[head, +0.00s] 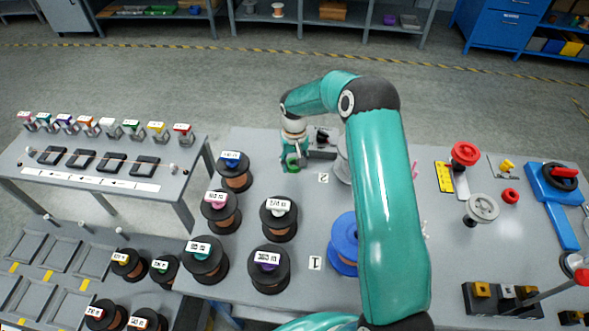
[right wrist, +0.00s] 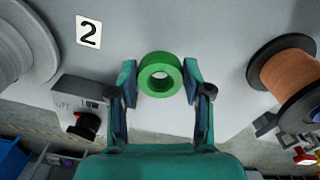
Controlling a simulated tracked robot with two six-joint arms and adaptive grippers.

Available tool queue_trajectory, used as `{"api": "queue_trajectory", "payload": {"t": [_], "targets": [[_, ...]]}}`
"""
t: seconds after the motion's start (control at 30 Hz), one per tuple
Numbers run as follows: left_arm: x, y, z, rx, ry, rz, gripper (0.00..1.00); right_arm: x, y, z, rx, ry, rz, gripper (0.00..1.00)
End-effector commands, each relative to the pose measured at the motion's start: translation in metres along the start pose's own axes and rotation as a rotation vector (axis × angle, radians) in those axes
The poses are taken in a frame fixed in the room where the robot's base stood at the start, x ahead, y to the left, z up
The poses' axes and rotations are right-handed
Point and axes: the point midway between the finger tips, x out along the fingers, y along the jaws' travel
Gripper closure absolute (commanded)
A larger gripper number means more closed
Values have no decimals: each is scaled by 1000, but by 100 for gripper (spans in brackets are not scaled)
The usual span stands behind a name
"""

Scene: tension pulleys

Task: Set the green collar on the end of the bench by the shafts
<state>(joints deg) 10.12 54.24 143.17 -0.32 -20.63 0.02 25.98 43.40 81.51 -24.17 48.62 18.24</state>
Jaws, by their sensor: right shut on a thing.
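The green collar (right wrist: 160,91) is a thick ring, held between the two fingertips of my right gripper (right wrist: 160,80) in the right wrist view. In the head view the collar (head: 293,169) shows under my right gripper (head: 294,160), over the far left part of the main bench (head: 330,203), left of the "2" label. How high it hangs above the top is hard to tell. Small upright pegs (head: 85,226) stand behind the grey trays at the lower left; I cannot tell whether these are the shafts. My left gripper is out of view.
Several dark spools (head: 279,218) stand on the main bench's left side. A grey box with a knob (right wrist: 80,112) is close beside the gripper. A blue spool (head: 343,243) is partly behind my arm. A side bench (head: 120,203) holds dark blocks and labelled coloured items.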

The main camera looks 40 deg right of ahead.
Motion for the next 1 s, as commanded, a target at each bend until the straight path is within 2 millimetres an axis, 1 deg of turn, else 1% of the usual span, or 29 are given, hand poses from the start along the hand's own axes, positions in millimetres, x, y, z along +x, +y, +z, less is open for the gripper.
{"api": "queue_trajectory", "payload": {"t": [0.1,0.23,0.3,0.6,0.63,0.77,0.8,1.0], "targets": [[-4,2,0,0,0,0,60,16,0,1,-2,-5,1,84],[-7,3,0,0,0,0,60,33,0,0,-2,-2,0,84],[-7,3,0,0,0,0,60,37,0,0,-1,-1,0,84],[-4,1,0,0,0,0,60,40,0,0,-2,0,0,84],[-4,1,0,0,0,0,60,40,0,0,-2,0,0,49],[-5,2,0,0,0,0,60,38,0,0,-2,-1,0,27],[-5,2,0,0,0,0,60,38,0,0,-2,-1,0,26],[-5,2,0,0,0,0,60,38,0,0,-1,-1,0,26]]}}
